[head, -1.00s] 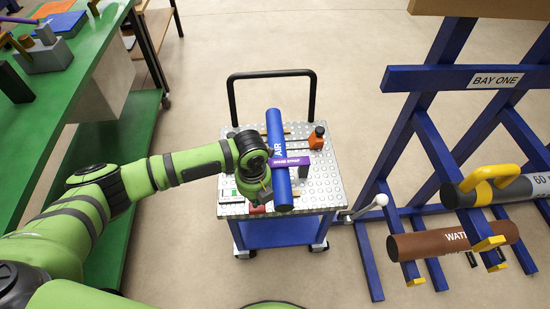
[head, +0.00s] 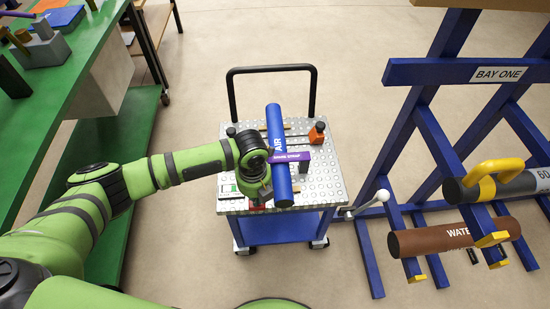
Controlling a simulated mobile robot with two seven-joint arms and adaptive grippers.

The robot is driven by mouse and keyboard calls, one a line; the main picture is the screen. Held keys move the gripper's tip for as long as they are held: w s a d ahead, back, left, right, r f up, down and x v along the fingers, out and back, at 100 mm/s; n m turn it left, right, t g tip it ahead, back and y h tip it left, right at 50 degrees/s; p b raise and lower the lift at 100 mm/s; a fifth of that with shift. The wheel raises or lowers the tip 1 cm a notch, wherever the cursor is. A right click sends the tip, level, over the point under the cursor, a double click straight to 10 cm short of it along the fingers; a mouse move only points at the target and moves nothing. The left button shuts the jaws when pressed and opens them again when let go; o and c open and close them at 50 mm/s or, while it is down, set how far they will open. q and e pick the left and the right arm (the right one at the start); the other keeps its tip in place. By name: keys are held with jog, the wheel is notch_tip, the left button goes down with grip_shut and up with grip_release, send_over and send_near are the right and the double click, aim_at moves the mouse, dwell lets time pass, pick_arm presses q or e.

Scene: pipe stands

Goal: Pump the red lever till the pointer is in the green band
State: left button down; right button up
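A small red part (head: 257,206), perhaps the lever's end, shows at the front edge of the cart top, just below my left gripper (head: 262,196). My arm hides most of it. A pale panel with a green patch (head: 229,188) lies left of the gripper; I cannot make out a pointer. My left gripper points down over the cart's front. Its fingers are too small and hidden to tell whether they are open or shut, or touch the red part. My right gripper is not in view.
A blue AIR pipe (head: 278,165) with a purple strap (head: 299,156) lies over the metal cart top (head: 325,182), close right of my gripper. An orange-red bottle-like item (head: 317,133) stands behind. A blue rack (head: 430,75) holds pipes at right. A green bench (head: 90,55) stands left.

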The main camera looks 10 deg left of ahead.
pick_arm(q)
jog(key=shift+f+b, duration=1.45)
jog(key=shift+f, duration=1.15)
jog(key=shift+r, duration=0.1)
jog(key=shift+f, duration=0.2)
notch_tip(320, 180, up, 7)
jog(key=p, duration=0.8)
jog(key=shift+s+r, duration=0.1)
jog(key=shift+r, duration=0.1)
jog(key=shift+f, duration=0.2)
